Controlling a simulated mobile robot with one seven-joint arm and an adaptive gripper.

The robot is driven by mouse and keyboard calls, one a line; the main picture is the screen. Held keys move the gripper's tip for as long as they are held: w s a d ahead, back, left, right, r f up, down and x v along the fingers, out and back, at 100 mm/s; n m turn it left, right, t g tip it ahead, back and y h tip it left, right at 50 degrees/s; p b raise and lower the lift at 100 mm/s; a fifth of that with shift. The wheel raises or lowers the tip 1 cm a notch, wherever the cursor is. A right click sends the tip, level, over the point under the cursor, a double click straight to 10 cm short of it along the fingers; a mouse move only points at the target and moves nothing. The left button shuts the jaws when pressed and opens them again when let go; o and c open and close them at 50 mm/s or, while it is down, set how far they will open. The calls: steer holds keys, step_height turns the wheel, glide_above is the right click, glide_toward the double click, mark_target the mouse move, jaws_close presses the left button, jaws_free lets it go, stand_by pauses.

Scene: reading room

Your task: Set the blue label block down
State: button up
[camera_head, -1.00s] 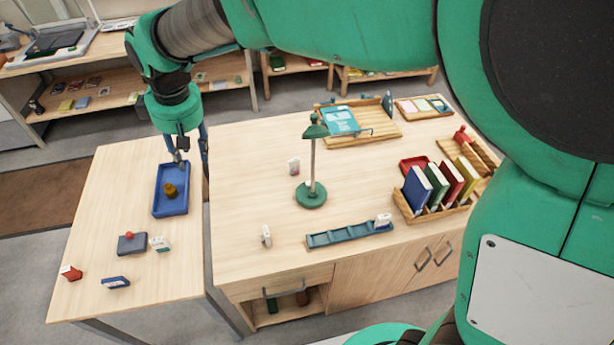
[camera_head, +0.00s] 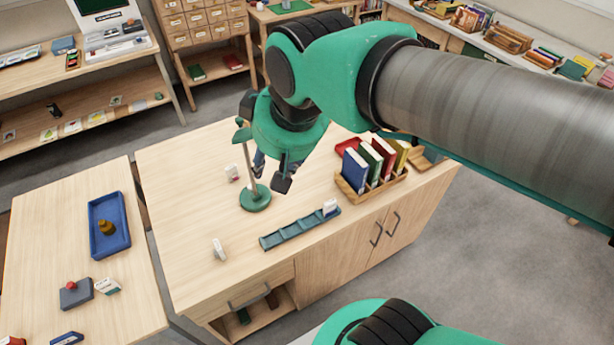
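My gripper (camera_head: 272,174) hangs over the middle table, just right of the green lamp. Its dark fingertips look apart, but the space between them is small and partly hidden, so I cannot tell whether a block is held. A blue block with a white face (camera_head: 67,338) lies on the left table at the bottom edge of the picture, well away from my gripper. I cannot tell whether this is the blue label block. A blue-green slotted rack (camera_head: 290,232) lies near the table's front, with a white block (camera_head: 330,206) at its right end.
The lamp (camera_head: 255,200) stands close to my gripper. White blocks stand on the table behind (camera_head: 232,172) and left of the rack (camera_head: 218,249). A wooden book holder (camera_head: 355,200) is at right. The left table bears a blue tray (camera_head: 93,226) and a grey block (camera_head: 76,294).

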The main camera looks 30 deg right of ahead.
steer(key=s+d+f+m, duration=0.2)
steer(key=s+d, duration=0.2)
steer(key=s, duration=0.2)
steer(key=shift+t+h, duration=0.3)
stand_by(1.0)
